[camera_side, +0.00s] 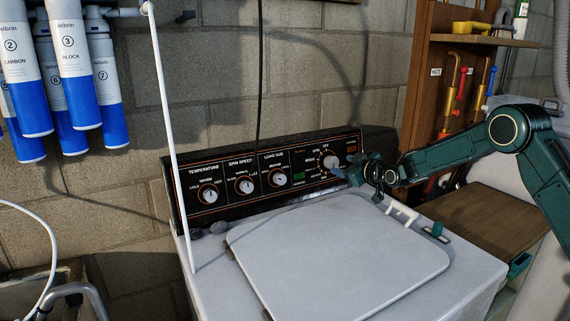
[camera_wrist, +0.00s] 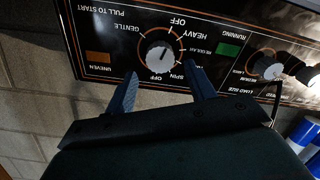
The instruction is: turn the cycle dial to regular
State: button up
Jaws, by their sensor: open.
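The cycle dial (camera_side: 329,162) is a round light knob with a dark base at the right of the black control panel. In the wrist view the dial (camera_wrist: 160,58) appears upside down, ringed by labels such as OFF, HEAVY, GENTLE and SPIN. The "regular" label (camera_wrist: 196,52) is small, right of the dial, near one fingertip. I cannot tell surely where the dial points. My gripper (camera_wrist: 159,66) is open, with one blue finger on each side of the dial's near edge, apparently apart from it. In the side view my gripper (camera_side: 350,174) is just right of the dial.
Knobs for temperature (camera_side: 208,194), spin speed (camera_side: 244,185) and load size (camera_side: 278,177) sit left on the panel. A green running light (camera_wrist: 228,49) lies beside the dial. The washer lid (camera_side: 335,262) is shut below. A white pipe (camera_side: 168,130) stands at the left.

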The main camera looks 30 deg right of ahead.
aim_at(334, 163)
jog(key=x, duration=0.5)
jog(key=shift+w+f, duration=0.1)
jog(key=shift+w, duration=0.1)
jog(key=shift+s, duration=0.1)
jog(key=c, duration=0.6)
jog(key=m, duration=1.1)
jog(key=shift+m, duration=0.4)
jog(key=o, duration=0.8)
jog(key=shift+o, duration=0.2)
jog(key=shift+s, duration=0.2)
jog(key=v, duration=1.3)
jog(key=shift+s+r, duration=0.2)
